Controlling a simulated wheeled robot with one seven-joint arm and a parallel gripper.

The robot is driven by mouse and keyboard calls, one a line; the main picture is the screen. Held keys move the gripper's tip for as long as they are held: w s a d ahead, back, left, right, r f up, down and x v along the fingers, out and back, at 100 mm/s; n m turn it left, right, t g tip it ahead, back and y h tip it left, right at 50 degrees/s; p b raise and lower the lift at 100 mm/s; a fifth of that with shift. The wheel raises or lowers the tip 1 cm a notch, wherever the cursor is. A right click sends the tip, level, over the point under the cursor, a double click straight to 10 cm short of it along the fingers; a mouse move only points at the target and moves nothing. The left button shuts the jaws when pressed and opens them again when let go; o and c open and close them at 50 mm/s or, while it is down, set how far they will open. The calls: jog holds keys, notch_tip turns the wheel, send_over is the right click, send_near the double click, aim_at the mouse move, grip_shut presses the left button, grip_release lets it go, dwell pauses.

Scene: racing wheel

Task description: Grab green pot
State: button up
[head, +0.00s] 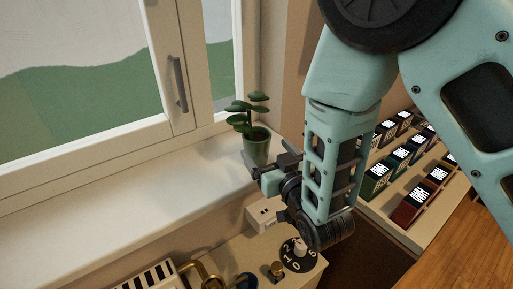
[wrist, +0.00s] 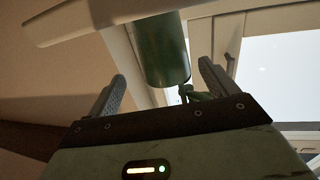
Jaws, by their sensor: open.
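The green pot (head: 257,151) stands upright on the white windowsill, with a leafy plant (head: 242,106) in it. In the wrist view the green pot (wrist: 163,52) appears ahead, in the gap between my two fingers. My gripper (head: 268,166) is just in front of the pot at the sill's edge in the head view. It is open, with nothing held between its fingers. The lower part of the pot is partly hidden by my gripper in the head view. I cannot tell whether a finger touches the pot.
A window frame with a handle (head: 177,84) rises behind the sill. A rack of small labelled boxes (head: 408,205) stands at right. The sill left of the pot is clear.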

aim_at(256, 138)
jog(key=shift+a+p+x, duration=0.15)
jog(key=shift+p+x, duration=0.3)
jog(key=shift+x, duration=0.95)
jog(key=shift+a+p+x, duration=0.2)
jog(key=shift+p+x, duration=0.25)
jog(key=shift+x, duration=0.9)
jog(key=shift+s, duration=0.2)
jog(key=c, duration=1.1)
jog(key=shift+r, duration=0.1)
jog(key=c, duration=0.4)
jog(key=shift+o, duration=0.2)
